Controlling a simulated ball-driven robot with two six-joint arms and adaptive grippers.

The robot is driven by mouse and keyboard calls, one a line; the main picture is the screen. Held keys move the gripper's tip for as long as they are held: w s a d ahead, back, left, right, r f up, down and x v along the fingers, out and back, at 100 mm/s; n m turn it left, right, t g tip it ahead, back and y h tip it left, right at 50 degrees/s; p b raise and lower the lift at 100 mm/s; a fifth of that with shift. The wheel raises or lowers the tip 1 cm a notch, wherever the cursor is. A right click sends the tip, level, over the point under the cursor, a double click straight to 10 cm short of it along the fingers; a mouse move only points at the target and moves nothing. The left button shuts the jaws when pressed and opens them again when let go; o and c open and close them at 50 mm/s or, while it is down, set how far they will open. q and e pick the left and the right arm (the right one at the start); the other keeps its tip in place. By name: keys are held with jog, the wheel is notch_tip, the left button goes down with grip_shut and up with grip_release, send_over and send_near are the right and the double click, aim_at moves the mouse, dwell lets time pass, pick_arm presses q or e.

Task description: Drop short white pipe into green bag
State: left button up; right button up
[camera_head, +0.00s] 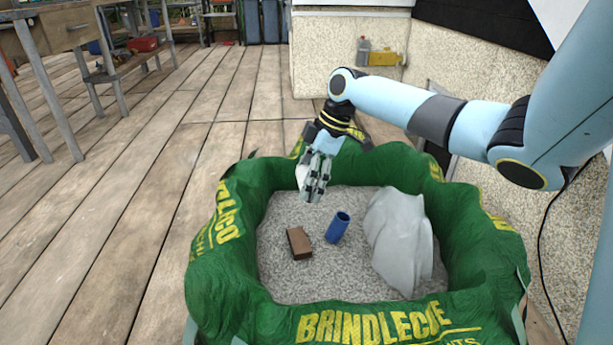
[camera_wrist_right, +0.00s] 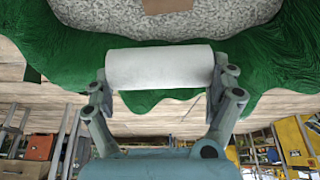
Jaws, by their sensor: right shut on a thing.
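The short white pipe (camera_wrist_right: 160,68) is held crosswise between the fingers of my right gripper (camera_wrist_right: 162,92) in the right wrist view. In the head view my right gripper (camera_head: 314,186) hangs over the far rim of the green bag (camera_head: 222,262), and only a small part of the pipe (camera_head: 301,174) shows beside its fingers. The bag is open at the top, with grey gravel-like material (camera_head: 290,280) inside. The bag's green wall (camera_wrist_right: 70,60) also shows behind the pipe in the right wrist view. My left gripper is not in view.
Inside the bag lie a brown block (camera_head: 299,243), a blue tube (camera_head: 338,227) and a large pale grey lump (camera_head: 398,240). A wall (camera_head: 480,50) stands at the right. A wooden workbench (camera_head: 65,30) is at the far left. The plank floor (camera_head: 130,180) on the left is clear.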

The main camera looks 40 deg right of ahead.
jog(key=shift+f, duration=0.15)
jog(key=o, duration=0.7)
jog(key=v, duration=1.2)
jog(key=shift+a, duration=0.1)
